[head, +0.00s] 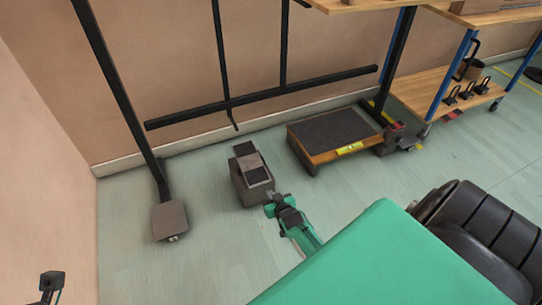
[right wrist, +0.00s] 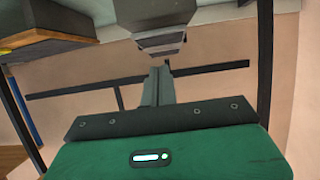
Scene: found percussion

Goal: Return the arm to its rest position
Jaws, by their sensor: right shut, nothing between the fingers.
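My right gripper (head: 272,203) is at the end of my green arm, low near the floor and beside a grey metal block. In the right wrist view its narrow grey fingers (right wrist: 158,80) are together with nothing between them. The grey block (head: 250,175) has a tilted top with dark pads. It shows beyond the fingertips in the right wrist view (right wrist: 160,25). I cannot tell whether the gripper touches it. My left gripper does not show clearly in the head view.
A dark metal frame (head: 262,95) stands along the wall, with a foot plate (head: 170,220) at left. A low wooden platform with a dark top (head: 333,128) is behind right. A shelf cart (head: 455,92) stands farther right. A small dark object (head: 51,281) is at lower left.

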